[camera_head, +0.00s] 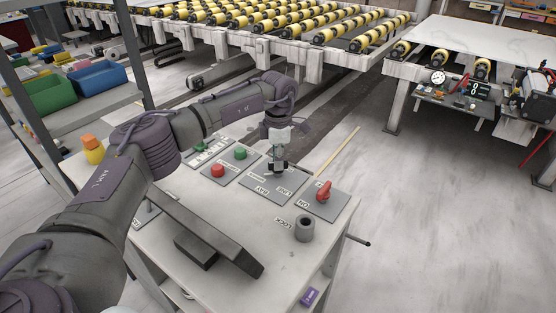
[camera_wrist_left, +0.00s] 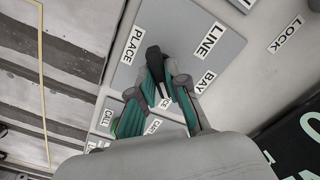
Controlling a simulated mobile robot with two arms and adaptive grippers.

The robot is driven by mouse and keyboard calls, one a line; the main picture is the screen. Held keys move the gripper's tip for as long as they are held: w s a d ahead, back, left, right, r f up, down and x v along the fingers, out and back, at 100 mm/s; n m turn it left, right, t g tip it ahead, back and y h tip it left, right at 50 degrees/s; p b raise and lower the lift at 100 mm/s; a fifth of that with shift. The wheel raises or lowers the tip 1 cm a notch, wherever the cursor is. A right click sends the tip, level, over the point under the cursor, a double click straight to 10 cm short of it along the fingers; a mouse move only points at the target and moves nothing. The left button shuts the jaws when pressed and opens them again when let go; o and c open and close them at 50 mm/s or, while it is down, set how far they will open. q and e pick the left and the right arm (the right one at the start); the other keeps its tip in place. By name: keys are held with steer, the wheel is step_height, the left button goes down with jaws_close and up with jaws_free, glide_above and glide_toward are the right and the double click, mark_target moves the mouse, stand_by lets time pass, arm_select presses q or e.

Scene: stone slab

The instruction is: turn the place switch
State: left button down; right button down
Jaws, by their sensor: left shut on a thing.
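The place switch is a black knob on a grey plate (camera_head: 247,181) on the white bench. My left gripper (camera_head: 278,167) comes down over it from above and is shut on it. In the left wrist view the black knob (camera_wrist_left: 153,54) shows between and just beyond the teal-padded fingers of the gripper (camera_wrist_left: 164,80). Its visible end lies between the PLACE label (camera_wrist_left: 132,44) and the LINE label (camera_wrist_left: 210,40). The BAY label (camera_wrist_left: 205,82) is to the right, and another label is partly hidden behind the fingers. My right gripper does not show.
A red switch (camera_head: 323,191) and a grey ring (camera_head: 304,228) by the LOCK label stand right of the plate. Red (camera_head: 218,171) and green (camera_head: 240,153) buttons are to the left.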

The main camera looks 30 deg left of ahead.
arm_select(q)
steer(key=shift+w+r, duration=0.1)
steer(key=shift+r, duration=0.05)
steer(key=c, duration=1.2)
jaws_free()
steer(key=shift+o, duration=0.2)
step_height(320, 180, up, 12)
